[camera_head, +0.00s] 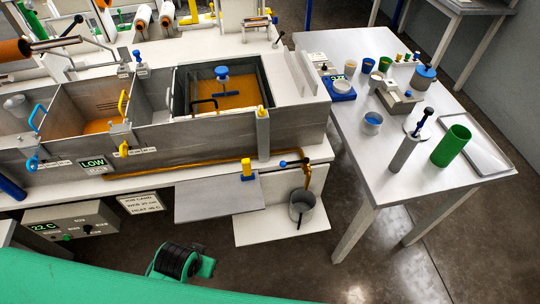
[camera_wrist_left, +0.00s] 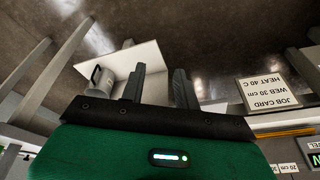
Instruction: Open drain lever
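The bucket also shows in the left wrist view (camera_wrist_left: 98,78), upside down. My left gripper (camera_wrist_left: 161,78) is open and empty, its two dark fingers apart, and appears to be below and in front of the bath, away from the lever. I cannot make out the lever in the wrist view. My right gripper is not in view.
A job card (camera_head: 140,203) and a heater box (camera_head: 75,228) are farther left. The white table (camera_head: 375,180) at right holds cups and tools. The floor in front of the shelf is free.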

